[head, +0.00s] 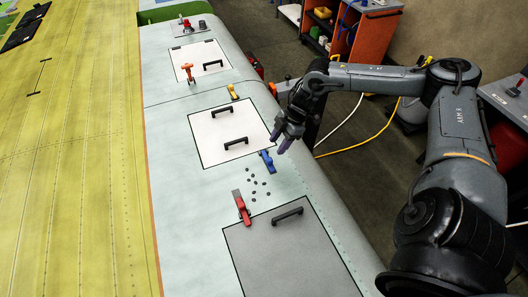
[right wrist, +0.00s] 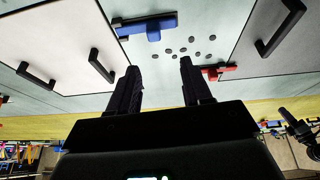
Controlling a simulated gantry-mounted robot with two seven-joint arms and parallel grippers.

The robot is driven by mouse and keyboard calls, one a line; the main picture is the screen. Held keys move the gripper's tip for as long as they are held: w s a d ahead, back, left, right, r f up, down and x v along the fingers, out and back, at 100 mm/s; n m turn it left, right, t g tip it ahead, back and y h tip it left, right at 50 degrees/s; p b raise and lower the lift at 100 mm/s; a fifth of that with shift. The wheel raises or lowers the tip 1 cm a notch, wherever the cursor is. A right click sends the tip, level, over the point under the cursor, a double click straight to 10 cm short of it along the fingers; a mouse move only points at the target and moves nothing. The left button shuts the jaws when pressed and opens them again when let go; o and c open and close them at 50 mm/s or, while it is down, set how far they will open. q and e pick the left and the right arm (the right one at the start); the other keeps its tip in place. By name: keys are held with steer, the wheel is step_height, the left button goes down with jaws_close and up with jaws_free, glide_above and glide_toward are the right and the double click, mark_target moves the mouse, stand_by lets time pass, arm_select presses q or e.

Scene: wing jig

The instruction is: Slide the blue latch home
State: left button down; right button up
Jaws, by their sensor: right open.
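The blue latch (head: 267,160) sits on the pale wing skin at the lower right edge of the white two-handled panel (head: 212,142). In the right wrist view the blue latch (right wrist: 152,34) lies on a grey base plate, ahead of my fingers and a little left. My right gripper (head: 281,143) is open, just above and to the right of the latch in the head view. It appears empty and apart from the latch. In the wrist view its two fingers (right wrist: 158,68) are spread with wing skin showing between them. My left gripper is not in view.
A red latch (head: 242,208) sits by the grey panel (head: 290,258), with several small dark discs (head: 258,187) near it. Black handles (head: 287,215) stick up from the panels. An orange cabinet (head: 372,40) stands behind.

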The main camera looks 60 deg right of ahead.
mark_target(270, 159)
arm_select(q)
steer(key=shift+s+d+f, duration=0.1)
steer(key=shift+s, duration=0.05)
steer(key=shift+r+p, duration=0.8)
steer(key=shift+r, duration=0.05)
arm_select(e)
steer(key=x, duration=0.2)
steer(key=d+x, duration=0.1)
steer(key=x, duration=0.4)
steer(key=shift+w+d+f, duration=0.1)
steer(key=shift+f, duration=0.35)
steer(key=shift+w+f, duration=0.15)
steer(key=shift+f, duration=0.5)
jaws_close()
